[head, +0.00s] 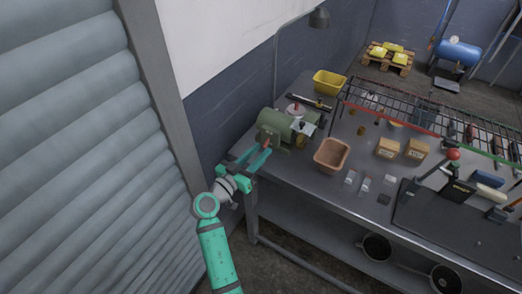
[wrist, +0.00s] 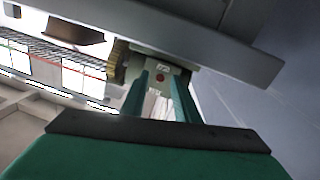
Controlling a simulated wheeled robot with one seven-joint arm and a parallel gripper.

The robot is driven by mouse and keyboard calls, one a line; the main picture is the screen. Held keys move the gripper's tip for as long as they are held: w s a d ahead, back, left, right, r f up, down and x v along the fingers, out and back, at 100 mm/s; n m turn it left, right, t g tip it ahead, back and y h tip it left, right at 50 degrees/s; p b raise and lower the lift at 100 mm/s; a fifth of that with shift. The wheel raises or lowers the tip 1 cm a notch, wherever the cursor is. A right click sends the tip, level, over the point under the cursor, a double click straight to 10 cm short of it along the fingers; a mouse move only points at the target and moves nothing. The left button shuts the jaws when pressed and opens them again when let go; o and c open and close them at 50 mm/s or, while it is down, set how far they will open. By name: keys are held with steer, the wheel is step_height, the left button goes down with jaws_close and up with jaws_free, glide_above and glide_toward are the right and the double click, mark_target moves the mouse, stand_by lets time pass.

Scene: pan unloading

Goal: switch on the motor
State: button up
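The green motor (head: 274,122) stands on the left end of the metal workbench in the head view. In the wrist view a grey box face with a small round red button (wrist: 160,78) shows just past my fingertips. A yellowish ridged round part shows to its left. My gripper (head: 261,151) is at the near left side of the motor, its teal fingers pointing at it. In the wrist view my gripper (wrist: 163,88) has its fingers apart, nothing between them, with the button in line with the gap. I cannot tell whether a fingertip touches the box.
The workbench (head: 312,182) bears an orange-brown bin (head: 331,154), a yellow bin (head: 329,82), cardboard boxes (head: 388,148) and a wire rack (head: 432,117). A grey roller shutter (head: 80,130) stands left of my arm.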

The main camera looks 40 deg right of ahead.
steer(key=shift+w+d, duration=0.2)
steer(key=shift+d, duration=0.5)
jaws_close()
